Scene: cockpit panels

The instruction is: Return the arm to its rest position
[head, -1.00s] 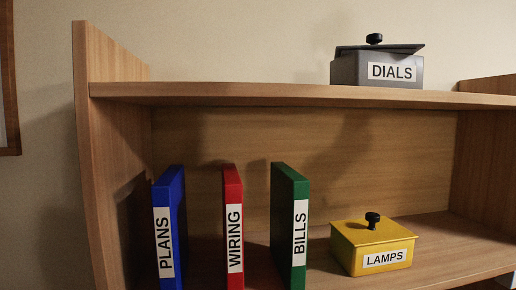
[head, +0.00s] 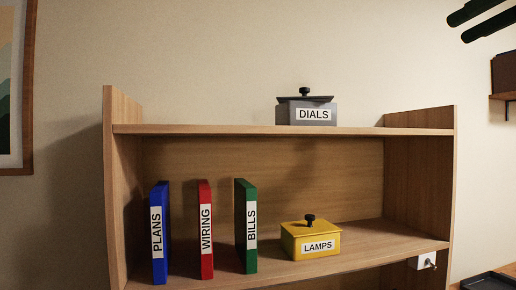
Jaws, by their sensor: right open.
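My right gripper (head: 459,28) shows at the top right corner of the head view as two dark fingers with a gap between them. It is open and empty, in front of the wall, high above the right end of the wooden shelf unit (head: 280,130). It touches nothing that I can see. The rest of my right arm is outside the picture. My left gripper is not in view.
A grey DIALS box (head: 292,110) with its lid sits on the top board. Below stand blue PLANS (head: 160,260), red WIRING (head: 206,258) and green BILLS (head: 251,258) binders beside a yellow LAMPS box (head: 300,232). A dark wall-shelf object (head: 504,75) is at far right.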

